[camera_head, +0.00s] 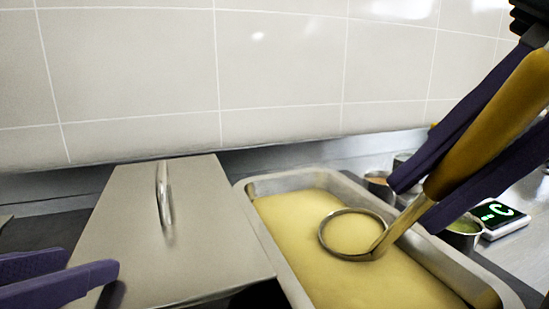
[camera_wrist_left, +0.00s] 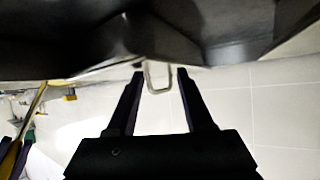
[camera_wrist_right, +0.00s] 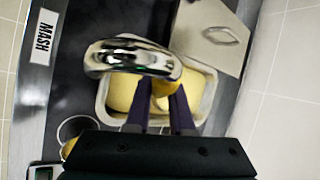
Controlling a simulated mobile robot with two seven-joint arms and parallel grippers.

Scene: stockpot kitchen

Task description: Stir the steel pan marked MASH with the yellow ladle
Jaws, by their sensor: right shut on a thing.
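The steel pan (camera_head: 292,278) is filled with smooth yellow mash and stands right of centre; it also shows in the right wrist view (camera_wrist_right: 103,100). A white MASH label (camera_wrist_right: 41,36) lies beside it in that view. My right gripper (camera_head: 412,205) is shut on the handle of the yellow ladle (camera_head: 490,120). The ladle slants down to the left, and its round steel bowl sits in the mash with its rim showing above the surface. My left gripper (camera_head: 118,272) is open and empty at lower left, beside the lid.
A flat steel lid (camera_head: 125,220) with a bar handle (camera_head: 162,190) lies left of the pan. Small steel pots (camera_head: 463,240) and a device with a green-lit screen (camera_head: 500,214) stand right of the pan. A tiled wall (camera_head: 280,60) closes off the back.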

